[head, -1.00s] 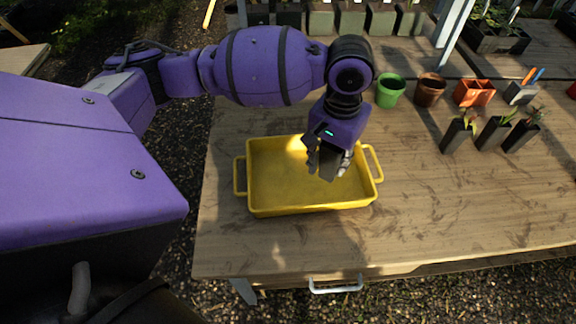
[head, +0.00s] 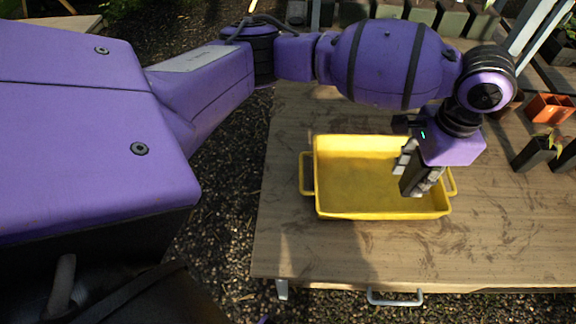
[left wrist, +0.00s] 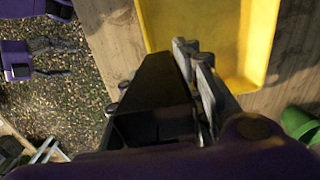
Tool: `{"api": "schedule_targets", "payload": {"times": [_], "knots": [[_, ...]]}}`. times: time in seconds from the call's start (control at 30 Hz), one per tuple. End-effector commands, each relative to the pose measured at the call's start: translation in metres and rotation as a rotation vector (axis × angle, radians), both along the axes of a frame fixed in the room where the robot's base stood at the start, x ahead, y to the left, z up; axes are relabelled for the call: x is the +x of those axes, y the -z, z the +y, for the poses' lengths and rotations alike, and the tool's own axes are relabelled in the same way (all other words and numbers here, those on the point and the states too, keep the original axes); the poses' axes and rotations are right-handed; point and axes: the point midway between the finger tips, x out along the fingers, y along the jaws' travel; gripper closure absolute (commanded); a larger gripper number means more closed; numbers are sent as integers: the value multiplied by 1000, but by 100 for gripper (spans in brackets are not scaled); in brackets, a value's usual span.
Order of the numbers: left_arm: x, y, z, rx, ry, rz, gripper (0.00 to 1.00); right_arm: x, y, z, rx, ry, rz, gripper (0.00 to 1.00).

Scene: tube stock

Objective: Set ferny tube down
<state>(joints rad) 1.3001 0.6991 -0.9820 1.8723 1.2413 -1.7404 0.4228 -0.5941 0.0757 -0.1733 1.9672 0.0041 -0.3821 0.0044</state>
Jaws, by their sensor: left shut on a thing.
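My left gripper (head: 407,172) is shut on a dark, square-sided tube (head: 424,184), which hangs tilted over the right part of the yellow tray (head: 385,214). In the left wrist view, the black tube (left wrist: 155,88) lies against the grey fingers (left wrist: 196,75), beside the yellow tray (left wrist: 185,20). No fern shows on the held tube, so I cannot tell its plant. Two other dark tubes with small plants stand at the right edge of the head view, the nearer one (head: 533,152) upright on the table.
The wooden table (head: 340,250) is bare in front of the tray. An orange pot (head: 550,107) stands at the back right, and a green pot (left wrist: 300,124) shows in the left wrist view. Several square pots line the back.

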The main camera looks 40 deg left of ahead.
Motion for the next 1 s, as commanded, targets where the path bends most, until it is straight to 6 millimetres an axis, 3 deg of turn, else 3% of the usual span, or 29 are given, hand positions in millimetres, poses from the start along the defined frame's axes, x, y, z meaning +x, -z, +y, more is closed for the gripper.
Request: {"api": "schedule_targets", "payload": {"times": [0.4,0.53,0.87,1.0], "knots": [[11,43,93,6,6,1,97,5,-4,-6,-13,-13,-10,27],[12,66,108,3,9,2,97,2,0,-2,-8,-16,-2,27],[15,86,126,4,8,0,97,0,2,1,0,-8,3,27],[15,107,135,2,9,3,97,-1,4,1,1,-3,4,27]]}}
